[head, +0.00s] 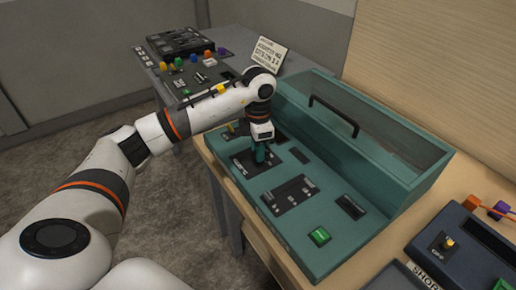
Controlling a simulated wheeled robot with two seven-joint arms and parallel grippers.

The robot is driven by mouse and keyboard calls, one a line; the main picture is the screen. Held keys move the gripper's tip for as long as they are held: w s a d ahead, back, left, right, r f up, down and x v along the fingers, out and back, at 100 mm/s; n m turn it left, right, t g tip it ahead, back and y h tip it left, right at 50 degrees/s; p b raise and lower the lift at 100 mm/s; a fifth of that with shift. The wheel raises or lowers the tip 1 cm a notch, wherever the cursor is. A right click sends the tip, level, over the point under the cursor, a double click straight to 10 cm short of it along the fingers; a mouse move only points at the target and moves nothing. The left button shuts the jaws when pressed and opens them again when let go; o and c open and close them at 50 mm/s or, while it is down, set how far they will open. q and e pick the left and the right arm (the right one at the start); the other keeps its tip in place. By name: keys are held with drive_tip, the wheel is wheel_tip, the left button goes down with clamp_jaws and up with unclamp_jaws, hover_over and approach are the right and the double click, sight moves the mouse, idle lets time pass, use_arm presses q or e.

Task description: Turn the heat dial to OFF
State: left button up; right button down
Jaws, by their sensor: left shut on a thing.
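A teal console (337,222) with a clear-lidded box at its back stands on the wooden table. My left gripper (260,154) points straight down at a black dial plate (243,164) near the console's left end. Its fingers are shut on the heat dial there. The fingers hide the dial almost wholly, so its pointer and setting cannot be read. My right gripper is out of view.
The console also carries a black slider panel (290,194), a green button (319,236) and a lid handle (333,116). A dark blue box (459,246) with a yellow-marked knob stands at right. A grey table with several coloured knobs lies behind my left arm.

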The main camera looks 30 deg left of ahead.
use_arm(q)
drive_tip(key=n, duration=0.4)
drive_tip(key=shift+n, duration=0.3)
drive_tip(key=n, duration=0.3)
drive_tip(key=shift+n, duration=0.4)
drive_tip(key=n, duration=0.4)
drive_tip(key=shift+r+n, duration=0.1)
drive_tip(key=shift+n, duration=2)
drive_tip(key=o, duration=1)
wheel_tip(320, 180, up, 12)
drive_tip(key=shift+f+b, duration=0.1)
drive_tip(key=shift+b, duration=0.5)
